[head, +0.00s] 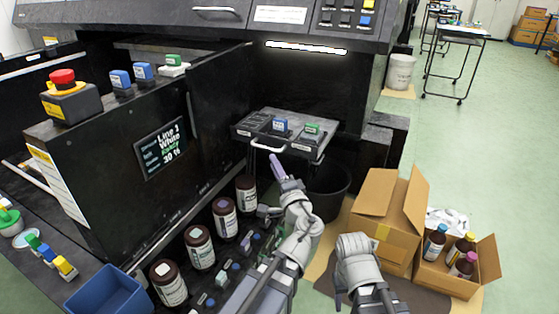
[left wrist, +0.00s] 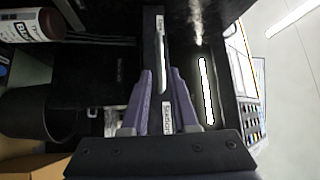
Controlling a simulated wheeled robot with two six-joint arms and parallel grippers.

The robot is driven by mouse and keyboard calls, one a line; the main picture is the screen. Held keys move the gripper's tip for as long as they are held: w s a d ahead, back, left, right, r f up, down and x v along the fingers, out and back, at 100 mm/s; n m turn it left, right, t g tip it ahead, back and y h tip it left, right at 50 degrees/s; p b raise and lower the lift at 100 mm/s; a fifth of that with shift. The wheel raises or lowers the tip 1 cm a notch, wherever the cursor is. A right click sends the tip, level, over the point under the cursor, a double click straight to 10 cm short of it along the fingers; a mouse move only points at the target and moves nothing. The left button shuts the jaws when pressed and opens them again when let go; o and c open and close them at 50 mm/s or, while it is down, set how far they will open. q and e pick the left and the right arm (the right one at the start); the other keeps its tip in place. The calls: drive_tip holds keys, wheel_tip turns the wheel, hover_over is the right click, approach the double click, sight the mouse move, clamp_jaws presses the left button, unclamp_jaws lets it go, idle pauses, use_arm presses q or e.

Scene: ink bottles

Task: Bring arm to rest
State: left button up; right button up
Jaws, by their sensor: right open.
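My left arm reaches up through the middle of the head view. Its purple-fingered gripper (head: 278,166) is just in front of the pull-out tray (head: 310,142) and close to its pale handle (head: 267,148). In the left wrist view the fingers of this gripper (left wrist: 160,72) stand apart with a visible gap. The tray front and handle (left wrist: 161,65) show between and beyond them, and I see nothing clamped. I cannot tell if a finger touches the handle. My right arm (head: 357,262) is folded low, right of centre. I do not make out its gripper.
Brown bottles (head: 225,218) stand in a row left of my left arm. A black bin (head: 328,190) is below the tray. An open cardboard box (head: 385,215) and a smaller box with bottles (head: 460,280) stand on the right. Green floor (head: 450,140) is free beyond.

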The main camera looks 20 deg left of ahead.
use_arm(q)
drive_tip(key=s+d+f+n+g+h+p, duration=0.1)
drive_tip(key=s+f+n+g+h+p, duration=0.15)
drive_tip(key=s+f+g, duration=0.35)
drive_tip(key=s+f+n+g+h+p, duration=0.1)
drive_tip(key=s+f+n+g, duration=0.25)
drive_tip(key=f, duration=0.35)
drive_tip(key=s+d+f+g+h+p, duration=0.2)
drive_tip(key=s+d+g+h, duration=0.1)
drive_tip(key=s+d, duration=0.3)
drive_tip(key=s+d+f+g+h+p, duration=0.1)
drive_tip(key=s+d+f+g+h, duration=0.25)
drive_tip(key=s+d, duration=0.25)
wheel_tip(320, 180, up, 38)
drive_tip(key=p, duration=3.7)
drive_tip(key=shift+w+p, duration=0.3)
drive_tip(key=shift+w, duration=0.05)
